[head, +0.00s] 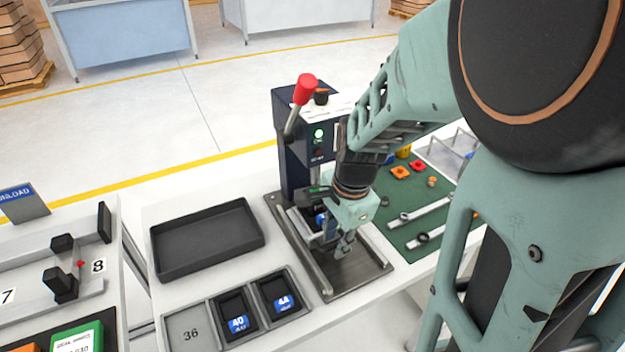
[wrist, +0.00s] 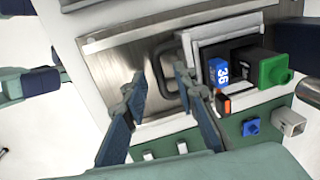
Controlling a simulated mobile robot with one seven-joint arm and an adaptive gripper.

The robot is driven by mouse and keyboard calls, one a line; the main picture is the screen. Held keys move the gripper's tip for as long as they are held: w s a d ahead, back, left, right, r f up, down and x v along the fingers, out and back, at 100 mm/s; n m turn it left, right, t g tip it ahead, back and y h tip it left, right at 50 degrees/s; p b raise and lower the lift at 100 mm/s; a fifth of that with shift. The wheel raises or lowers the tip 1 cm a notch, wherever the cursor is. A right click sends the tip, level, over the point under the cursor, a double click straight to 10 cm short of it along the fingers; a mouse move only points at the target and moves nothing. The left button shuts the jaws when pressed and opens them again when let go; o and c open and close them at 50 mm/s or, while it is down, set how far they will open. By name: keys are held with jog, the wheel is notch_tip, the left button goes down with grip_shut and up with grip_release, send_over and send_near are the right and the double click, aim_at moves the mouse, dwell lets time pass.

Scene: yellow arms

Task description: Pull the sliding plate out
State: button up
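The sliding plate (wrist: 212,40) is a light grey slide in the wrist view, with a dark loop handle (wrist: 161,72) at its left end. It carries a blue-labelled piece (wrist: 220,72) marked 36, beside a green block (wrist: 274,70). In the head view, the plate sits low in the dark press (head: 292,130), mostly hidden by my arm. My gripper (wrist: 160,80) is open, its two fingers apart on either side of the handle. It also shows in the head view over the metal base (head: 340,278). Contact with the handle cannot be told.
A black tray (head: 207,240) lies left of the press. In front are an empty slot marked 36 (head: 190,333) and filled slots marked 40 (head: 237,318) and 44 (head: 280,298). A green mat (head: 400,228) with tools lies right. The front of the metal base is clear.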

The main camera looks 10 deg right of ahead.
grip_shut()
dwell(0.4)
